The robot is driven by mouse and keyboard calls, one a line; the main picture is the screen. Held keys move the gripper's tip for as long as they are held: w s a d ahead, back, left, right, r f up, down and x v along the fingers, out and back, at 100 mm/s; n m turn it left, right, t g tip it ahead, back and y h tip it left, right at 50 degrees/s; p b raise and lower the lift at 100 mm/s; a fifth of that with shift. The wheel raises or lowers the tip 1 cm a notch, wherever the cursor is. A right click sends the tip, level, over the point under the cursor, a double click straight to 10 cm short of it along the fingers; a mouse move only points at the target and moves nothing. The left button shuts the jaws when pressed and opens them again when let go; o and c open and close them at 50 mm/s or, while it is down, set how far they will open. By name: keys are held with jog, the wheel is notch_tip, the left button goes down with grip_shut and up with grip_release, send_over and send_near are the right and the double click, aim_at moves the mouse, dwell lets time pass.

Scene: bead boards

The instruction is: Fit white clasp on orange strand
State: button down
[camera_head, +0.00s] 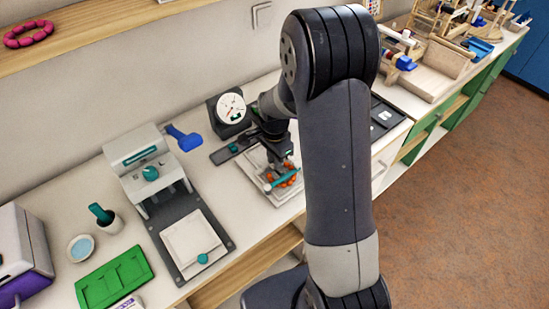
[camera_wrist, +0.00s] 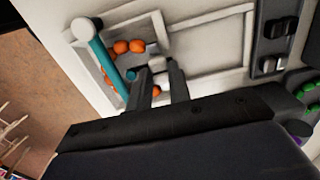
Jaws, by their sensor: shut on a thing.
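The orange strand (camera_wrist: 122,47) shows as several orange beads in the corner of a white bead board (camera_wrist: 205,18). It also shows in the head view (camera_head: 291,180), just below my gripper. My gripper (camera_wrist: 158,76) is low over the board, its two dark fingers shut on a small pale piece, which looks like the white clasp (camera_wrist: 157,64). The clasp is close beside the beads; I cannot tell whether they touch. In the head view my gripper (camera_head: 281,162) partly hides the board, and the clasp cannot be made out.
A teal bar (camera_wrist: 104,52) lies along the board's edge beside the beads. A dark slotted holder (camera_wrist: 276,38) and green beads (camera_wrist: 306,88) are to the right in the wrist view. A round dial gauge (camera_head: 231,107) stands behind, and a press (camera_head: 150,165) stands to the left.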

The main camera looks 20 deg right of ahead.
jog(key=c, duration=0.9)
grip_release()
jog(key=shift+r+p, duration=2.45)
jog(key=shift+r, duration=1.1)
jog(key=shift+f, duration=0.1)
jog(key=shift+f+b, duration=2.4)
jog(key=shift+f, duration=0.9)
